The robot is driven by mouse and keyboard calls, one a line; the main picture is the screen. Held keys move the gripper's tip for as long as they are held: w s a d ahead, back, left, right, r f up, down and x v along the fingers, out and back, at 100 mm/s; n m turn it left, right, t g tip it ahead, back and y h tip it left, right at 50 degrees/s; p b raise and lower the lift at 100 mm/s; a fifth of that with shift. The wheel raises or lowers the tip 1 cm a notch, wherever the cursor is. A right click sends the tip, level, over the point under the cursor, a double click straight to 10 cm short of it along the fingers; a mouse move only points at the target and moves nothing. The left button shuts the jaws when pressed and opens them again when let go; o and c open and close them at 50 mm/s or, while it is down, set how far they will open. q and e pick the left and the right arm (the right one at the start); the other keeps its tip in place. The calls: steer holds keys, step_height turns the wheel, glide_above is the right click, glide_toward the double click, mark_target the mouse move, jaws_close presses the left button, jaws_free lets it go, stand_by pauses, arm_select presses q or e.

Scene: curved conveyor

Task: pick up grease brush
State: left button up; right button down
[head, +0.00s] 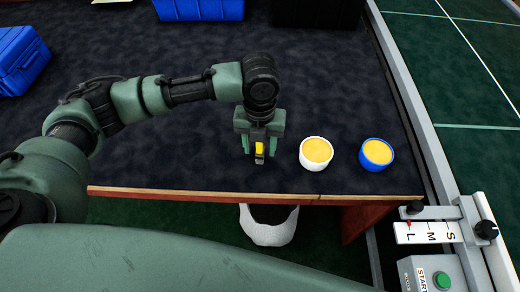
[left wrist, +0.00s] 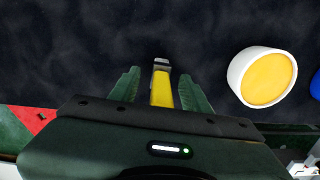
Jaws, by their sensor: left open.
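The grease brush (head: 259,149) has a yellow handle and a grey metal end, and lies on the dark tabletop near its front edge. It also shows in the left wrist view (left wrist: 162,90), pointing away between the fingers. My left gripper (head: 262,150) is open above the brush, with one finger on each side of the yellow handle. In the left wrist view the fingers (left wrist: 160,88) stand apart from the handle, with gaps on both sides. Part of the handle is hidden behind the gripper body. My right gripper is not in view.
A white tub of yellow grease (head: 316,153) stands just right of my left gripper. A blue tub (head: 376,155) stands further right. Blue crates (head: 22,60) and a dark bin sit farther back. A control panel (head: 430,235) is at the lower right. The table's middle is clear.

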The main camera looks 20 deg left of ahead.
arm_select(q)
jaws_close()
steer(key=shift+r, duration=0.2)
step_height(320, 180, up, 20)
steer(key=p, duration=0.1)
stand_by(0.4)
